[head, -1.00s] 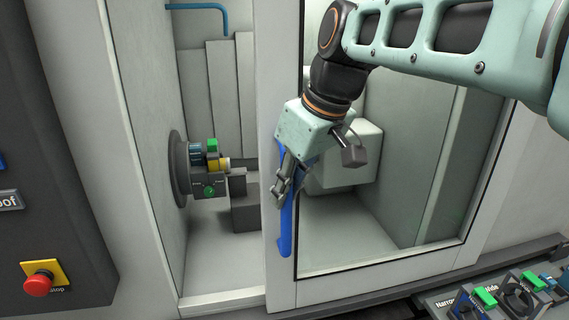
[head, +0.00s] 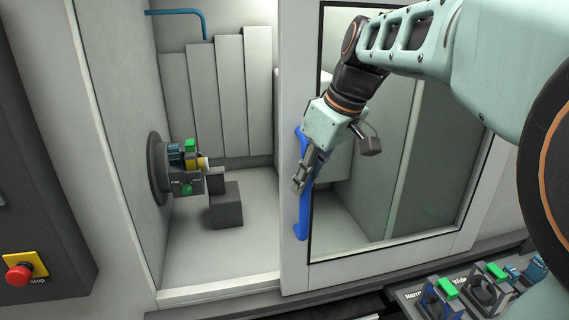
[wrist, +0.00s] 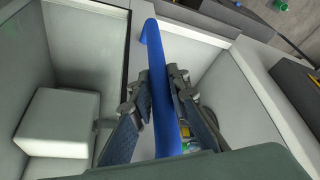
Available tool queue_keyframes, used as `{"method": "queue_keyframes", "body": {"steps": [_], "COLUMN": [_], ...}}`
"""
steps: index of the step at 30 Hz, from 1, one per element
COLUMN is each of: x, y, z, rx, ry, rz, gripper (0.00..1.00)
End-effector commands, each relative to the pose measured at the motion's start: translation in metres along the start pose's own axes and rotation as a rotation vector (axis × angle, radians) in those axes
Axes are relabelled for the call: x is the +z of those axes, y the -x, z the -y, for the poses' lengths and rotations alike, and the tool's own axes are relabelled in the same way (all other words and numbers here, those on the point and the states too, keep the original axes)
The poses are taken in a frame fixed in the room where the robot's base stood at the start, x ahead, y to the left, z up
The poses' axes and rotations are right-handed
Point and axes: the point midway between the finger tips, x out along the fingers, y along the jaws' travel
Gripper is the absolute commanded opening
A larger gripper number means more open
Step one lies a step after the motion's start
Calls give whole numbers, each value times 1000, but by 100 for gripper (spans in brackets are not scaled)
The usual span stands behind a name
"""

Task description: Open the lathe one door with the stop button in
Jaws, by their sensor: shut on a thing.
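The lathe door (head: 295,80) is a pale sliding panel with a large window, and it stands part way open to the right. Its blue vertical handle (head: 302,222) runs down the door's left edge. My gripper (head: 301,184) is shut on the handle at about mid-height; in the wrist view the handle (wrist: 157,60) passes between the two fingers (wrist: 166,110). The red stop button (head: 19,276) sits on a yellow plate at the lower left. I cannot tell whether it is pressed in.
Through the opening I see the chuck (head: 158,172), with a coloured part in front of it, and a dark block (head: 226,205). Dark holders with green pieces (head: 448,288) stand at the lower right, below the door. My arm covers the upper right.

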Motion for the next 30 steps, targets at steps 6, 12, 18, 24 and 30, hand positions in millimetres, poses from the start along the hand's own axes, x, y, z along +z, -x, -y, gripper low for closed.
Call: {"method": "queue_keyframes", "body": {"steps": [6, 12, 18, 24, 30], "x": [20, 55, 88, 112, 127], "y": [11, 27, 42, 53, 58], "z": [-35, -92, -145, -186, -209], "rx": [9, 14, 11, 9, 9], "ry": [-7, -12, -9, -4, 1], "rz": [-3, -1, 0, -2, -3], "gripper": [0, 0, 0, 0, 0]}}
